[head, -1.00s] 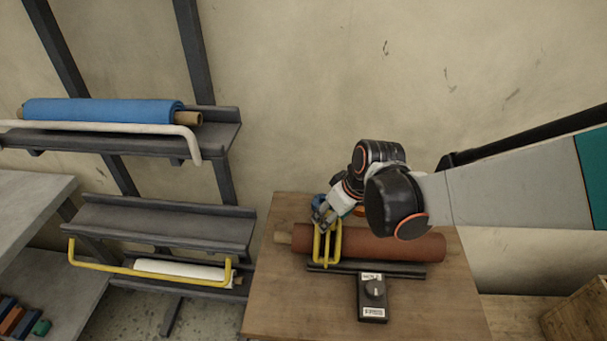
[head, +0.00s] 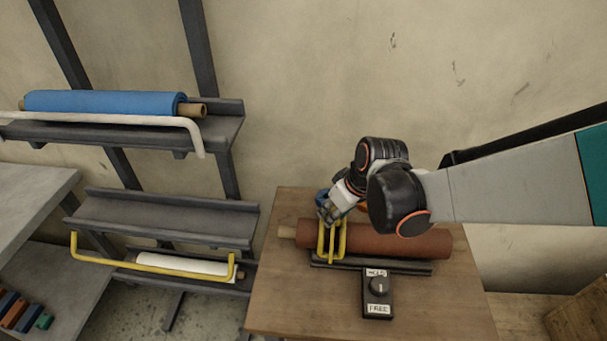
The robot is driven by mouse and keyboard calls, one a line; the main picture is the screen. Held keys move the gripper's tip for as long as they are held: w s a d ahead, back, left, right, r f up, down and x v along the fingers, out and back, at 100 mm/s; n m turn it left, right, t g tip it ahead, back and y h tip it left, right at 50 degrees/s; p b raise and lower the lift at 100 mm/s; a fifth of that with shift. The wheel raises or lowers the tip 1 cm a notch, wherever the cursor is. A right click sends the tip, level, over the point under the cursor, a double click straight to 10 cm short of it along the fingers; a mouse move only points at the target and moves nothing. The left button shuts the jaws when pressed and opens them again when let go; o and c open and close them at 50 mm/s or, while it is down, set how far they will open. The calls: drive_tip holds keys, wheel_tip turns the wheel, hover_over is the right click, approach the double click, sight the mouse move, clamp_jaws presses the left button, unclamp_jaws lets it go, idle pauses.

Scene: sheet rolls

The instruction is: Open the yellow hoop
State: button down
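A yellow hoop (head: 343,240) stands over the left part of a red-brown roll (head: 400,239) on the wooden table. Its bars pass in front of the roll down to a dark rail (head: 400,268). My gripper (head: 329,216) is at the top left of the hoop, at or very near its upper end. The fingers are small and partly hidden by my wrist, so I cannot tell whether they are closed on the hoop. A second yellow bar (head: 150,268) runs in front of a white roll (head: 185,264) on the lower left rack.
A black box with a knob (head: 378,287) and a FREE label sits in front of the rail. A blue roll (head: 105,103) behind a white bar (head: 110,117) lies on the upper rack. The front of the wooden table (head: 300,310) is clear.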

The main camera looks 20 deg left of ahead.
drive_tip(key=shift+w+a+r+g+p, duration=0.1)
drive_tip(key=shift+w+r+g+p, duration=0.15)
drive_tip(key=shift+w+g, duration=0.2)
drive_tip(key=shift+w+a+r+g+p, duration=0.1)
drive_tip(key=shift+w+r+g+p, duration=0.2)
drive_tip(key=shift+w, duration=0.2)
drive_tip(key=w+g, duration=0.1)
drive_tip(key=w+g+h, duration=0.1)
drive_tip(key=w, duration=0.1)
drive_tip(key=w+a+g, duration=0.1)
drive_tip(key=g, duration=0.1)
drive_tip(key=shift+w+r+m, duration=0.15)
drive_tip(key=shift+r+m, duration=0.1)
drive_tip(key=shift+m, duration=0.15)
drive_tip(key=shift+w+a+f+g+h, duration=0.15)
drive_tip(key=shift+w+a+g+h, duration=0.05)
drive_tip(key=shift+w+g, duration=0.6)
drive_tip(key=shift+w+a+f+g+h, duration=0.1)
drive_tip(key=shift+w+a+g+h, duration=0.1)
drive_tip(key=shift+w+g, duration=0.55)
drive_tip(key=shift+w, duration=0.1)
drive_tip(key=c, duration=1.2)
unclamp_jaws()
drive_tip(key=shift+c, duration=0.2)
wheel_tip(320, 180, up, 10)
